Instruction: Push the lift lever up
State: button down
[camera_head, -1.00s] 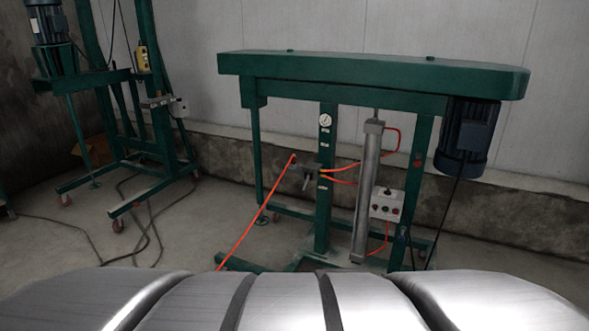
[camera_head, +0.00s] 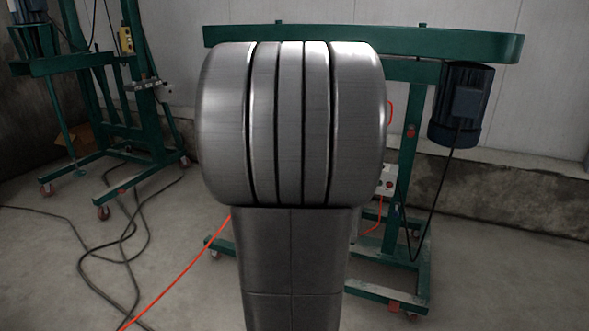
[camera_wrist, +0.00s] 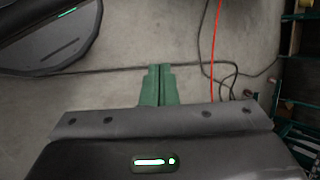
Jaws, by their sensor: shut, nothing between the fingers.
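The green machine (camera_head: 460,46) stands ahead in the head view. My arm covers its middle post, so the lift lever and its valve are hidden there. In the wrist view my gripper (camera_wrist: 160,68) shows as two green fingers closed together, with nothing between them. They are over the bare floor, apart from the green frame parts (camera_wrist: 296,160) at the right edge. I cannot make out the lever in the wrist view.
The white button box (camera_head: 389,180) shows partly beside my arm. A blue motor (camera_head: 461,104) hangs at the machine's right. An orange hose (camera_head: 178,282) and dark cables (camera_head: 128,255) cross the floor. Another green stand (camera_head: 95,62) is at the left.

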jog(key=w+a+f+m+t+y+b, duration=0.2)
jog(key=w+a+f+b, duration=0.1)
jog(key=w, duration=0.5)
jog(key=w+a+f+m+t+y+b, duration=0.3)
jog(key=w+a+f+b, duration=0.1)
jog(key=w, duration=0.5)
jog(key=w+a+f+m+t+y+b, duration=0.2)
jog(key=w+a+f+t+b, duration=0.1)
jog(key=w, duration=0.6)
jog(key=shift+a+f+m+y+b, duration=0.2)
jog(key=shift+f+m+y+b, duration=0.25)
jog(key=shift+b, duration=0.55)
jog(key=shift+w, duration=0.15)
